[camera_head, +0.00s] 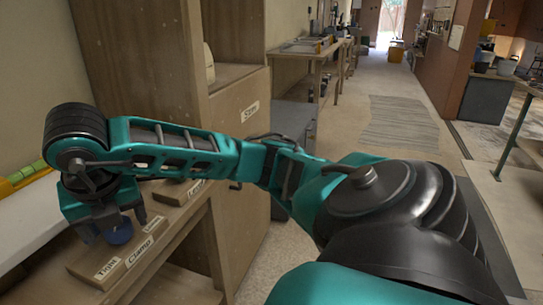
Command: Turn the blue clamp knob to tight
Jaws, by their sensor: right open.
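The blue clamp knob (119,235) sits on a wooden block (133,256) on the shelf at the lower left. Its labels read "Tight" at the left, "Clamp" in front, and what looks like "Loose" at the right. My right gripper (115,226) points down over the knob, with its dark fingers apart, one to each side of it. The gripper hides the top of the knob and any pointer on it. I cannot tell whether the fingers touch it. My left gripper is out of view.
A second labelled wooden block (178,190) lies just behind, under my right forearm. A yellow and green bar (24,179) lies at the left edge. A tall wooden cabinet (237,105) stands behind the arm. The floor (345,135) beyond it is open.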

